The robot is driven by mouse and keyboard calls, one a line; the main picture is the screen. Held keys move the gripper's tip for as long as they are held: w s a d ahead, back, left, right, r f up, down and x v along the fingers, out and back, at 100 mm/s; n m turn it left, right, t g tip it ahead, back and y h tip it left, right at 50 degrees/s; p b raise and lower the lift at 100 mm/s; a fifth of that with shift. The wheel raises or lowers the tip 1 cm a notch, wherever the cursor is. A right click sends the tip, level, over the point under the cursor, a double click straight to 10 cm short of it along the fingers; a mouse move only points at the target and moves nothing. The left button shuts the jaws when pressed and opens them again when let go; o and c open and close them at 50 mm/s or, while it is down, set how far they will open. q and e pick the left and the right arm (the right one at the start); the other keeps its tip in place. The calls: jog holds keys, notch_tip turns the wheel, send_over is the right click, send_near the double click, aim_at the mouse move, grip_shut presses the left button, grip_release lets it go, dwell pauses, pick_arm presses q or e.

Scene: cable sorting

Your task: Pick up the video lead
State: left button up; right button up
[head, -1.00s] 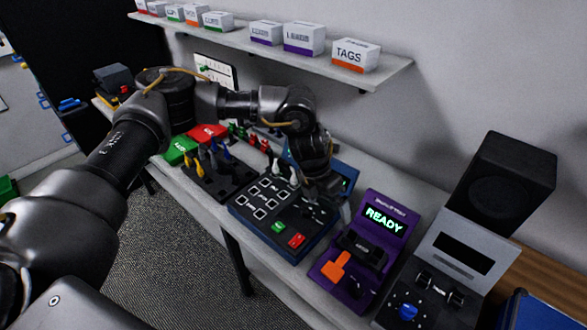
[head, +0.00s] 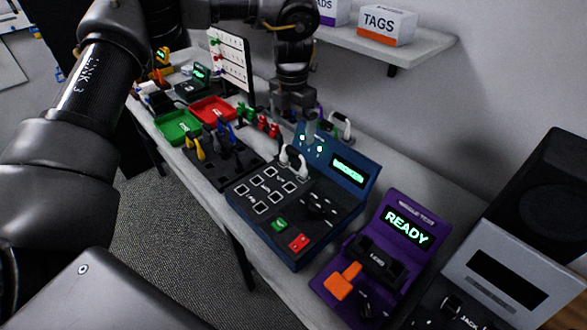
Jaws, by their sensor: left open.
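Several leads stand in the black rack (head: 226,166), among them yellow (head: 195,148) and blue (head: 226,134) ones. Red leads (head: 267,126) stand behind the rack. A white lead (head: 294,160) arches at the back left corner of the blue tester (head: 285,235), and another white lead (head: 341,126) is behind the tester. I cannot tell which one is the video lead. My left gripper (head: 293,120) is open and points down above the back left of the tester, near the white lead. Its fingertips are partly hard to make out. My right gripper is not in view.
A purple tester (head: 395,204) reading READY and a grey unit (head: 500,285) stand at the right. Green (head: 177,127) and red (head: 212,109) trays lie at the left. A pegboard (head: 231,65) stands behind them, and a shelf (head: 400,48) overhangs the back.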

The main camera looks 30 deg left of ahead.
aim_at(293, 149)
pick_arm(q)
jog(key=shift+w+f, duration=0.15)
jog(key=shift+f, duration=0.15)
jog(key=shift+w, duration=0.1)
jog(key=shift+f, duration=0.3)
notch_tip(293, 149, down, 5)
jog(key=shift+f+p, duration=0.1)
jog(key=shift+p, duration=0.4)
jog(key=shift+s+f+p, duration=0.2)
jog(key=shift+f+p, duration=0.15)
notch_tip(293, 149, down, 4)
jog(key=shift+d+r+p, duration=0.1)
jog(key=shift+r+p, duration=0.1)
jog(key=shift+p, duration=0.45)
jog(key=shift+f, duration=0.4)
jog(key=shift+c, duration=0.3)
